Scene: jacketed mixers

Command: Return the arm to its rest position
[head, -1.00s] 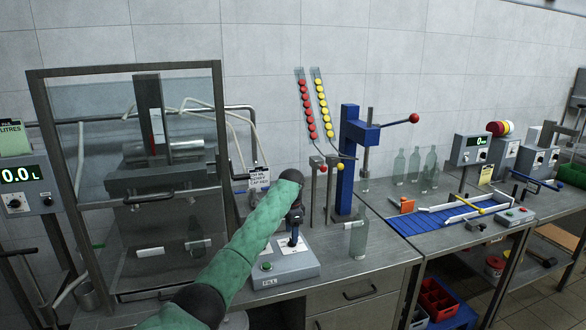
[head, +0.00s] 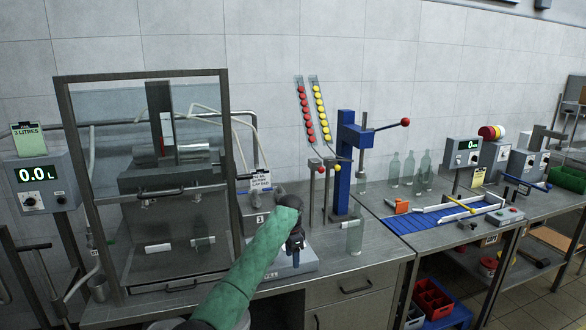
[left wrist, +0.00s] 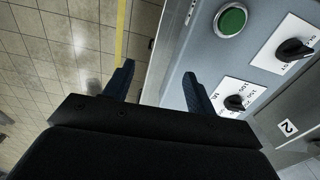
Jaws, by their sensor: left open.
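My left arm in its green sleeve (head: 255,265) reaches in from the bottom of the head view. Its left gripper (head: 296,258) hangs downward in front of the fill control box (head: 308,262), which it partly hides. In the left wrist view the two dark blue fingers (left wrist: 160,88) are spread apart with nothing between them. Beyond them is a grey control panel (left wrist: 255,55) with a green button (left wrist: 232,19) and black knobs, and a tiled floor (left wrist: 50,50). My right gripper is not in view.
A framed clear guard (head: 150,180) stands at the left of the bench. A glass bottle (head: 354,235) stands right of my gripper, near a blue lever press (head: 345,165). Several bottles (head: 410,170) stand farther back. A blue conveyor (head: 412,224) is at the right.

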